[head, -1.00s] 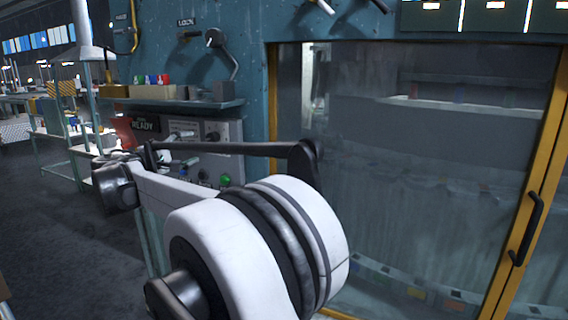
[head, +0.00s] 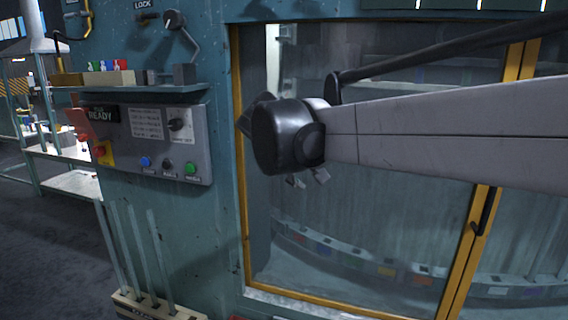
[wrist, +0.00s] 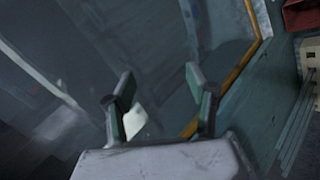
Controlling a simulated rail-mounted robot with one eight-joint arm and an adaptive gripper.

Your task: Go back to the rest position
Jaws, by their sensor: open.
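My gripper (wrist: 160,100) shows in the wrist view with its two fingers spread apart and nothing between them. It points toward the glass front of the cabinet. In the head view my arm stretches in from the right across the glass door (head: 370,235). Only small tips of my gripper (head: 307,181) show below the dark wrist joint there; most of it is hidden behind the joint.
A control panel (head: 150,143) with coloured buttons is left of the glass. Above it a shelf (head: 140,92) holds small blocks. Glass tubes (head: 139,256) stand in a rack (head: 150,308) below. The yellow door frame (head: 240,150) and black handle (head: 485,212) are close by. Open floor lies at left.

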